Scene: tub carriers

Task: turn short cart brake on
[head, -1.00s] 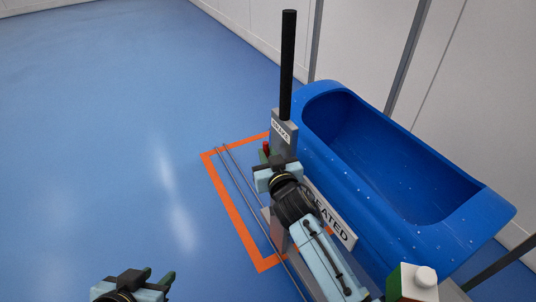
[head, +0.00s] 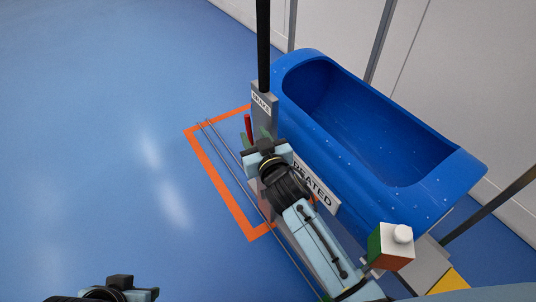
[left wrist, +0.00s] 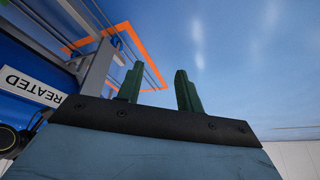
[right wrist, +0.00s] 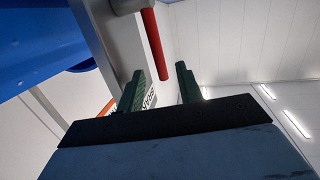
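The short cart's brake lever is a red rod (head: 248,124) beside a grey post with a BRAKE label (head: 261,103). In the right wrist view the red lever (right wrist: 155,45) hangs from a grey pivot, above and between my fingertips in the picture. My right gripper (head: 262,136) is close by the lever, with its fingers apart. I cannot tell whether it touches. The right wrist view shows both green fingers (right wrist: 160,76) open with nothing gripped. My left gripper (left wrist: 158,72) is open and empty, over the floor; only its body shows at the head view's lower left.
The cart carries a blue tub (head: 455,195) with a white TREATED sign (head: 312,187) on its side. A black upright handle (head: 264,45) tops the post. Orange floor lines (head: 215,175) edge the bay. A white-capped box (head: 392,245) is at lower right. Blue floor at left is free.

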